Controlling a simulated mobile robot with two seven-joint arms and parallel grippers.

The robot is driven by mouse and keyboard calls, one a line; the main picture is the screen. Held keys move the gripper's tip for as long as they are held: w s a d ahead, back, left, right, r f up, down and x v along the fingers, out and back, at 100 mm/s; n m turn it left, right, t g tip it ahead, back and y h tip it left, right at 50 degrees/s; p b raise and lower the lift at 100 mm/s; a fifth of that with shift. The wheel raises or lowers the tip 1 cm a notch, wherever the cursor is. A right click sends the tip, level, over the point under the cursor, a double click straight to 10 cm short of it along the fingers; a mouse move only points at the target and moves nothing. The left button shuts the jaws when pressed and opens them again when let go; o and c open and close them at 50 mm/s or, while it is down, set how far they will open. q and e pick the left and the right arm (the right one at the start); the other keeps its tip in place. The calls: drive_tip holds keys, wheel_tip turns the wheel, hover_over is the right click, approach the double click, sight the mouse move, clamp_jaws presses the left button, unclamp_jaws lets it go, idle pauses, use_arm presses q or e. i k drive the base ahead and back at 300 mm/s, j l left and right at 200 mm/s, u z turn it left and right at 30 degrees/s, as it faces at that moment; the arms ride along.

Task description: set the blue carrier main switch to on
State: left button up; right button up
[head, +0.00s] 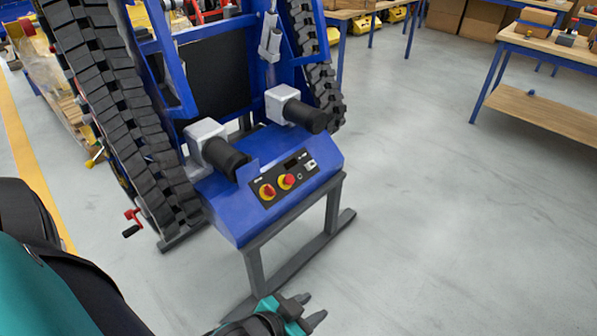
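The blue carrier (225,217) stands on a dark grey frame with its black tracks upright. A black control panel (284,181) sits on its sloping front face. On the panel's left is the main switch (267,191), a red rotary handle on a yellow disc; its exact set position is too small to tell. Just right of it is a red mushroom button (287,181) on a yellow base. My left gripper (310,308) is at the bottom of the view, low in front of the carrier and apart from it. Its fingers are spread and hold nothing visible. My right gripper is out of view.
Two grey motors with black cylinders (226,158) (306,116) jut out above the panel. A red crank with a black grip (132,222) sticks out at lower left. A workbench (540,105) stands at upper right. The grey floor (460,220) right of the carrier is clear.

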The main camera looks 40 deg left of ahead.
sight(269, 192)
drive_tip(key=i+z, duration=0.15)
drive_tip(key=i, duration=1.25)
drive_tip(key=i+u, duration=0.45)
drive_tip(key=i+l+u, duration=0.3)
drive_tip(key=i+u, duration=0.35)
drive_tip(key=u, duration=0.3)
drive_tip(key=i+l+u, duration=0.1)
drive_tip(key=u, duration=0.35)
drive_tip(key=i+l+u, duration=0.1)
drive_tip(key=u, duration=0.35)
drive_tip(key=i+l+u, duration=0.15)
drive_tip(key=u, duration=0.25)
drive_tip(key=i+l+u, duration=0.15)
drive_tip(key=u, duration=0.2)
drive_tip(key=l, duration=0.1)
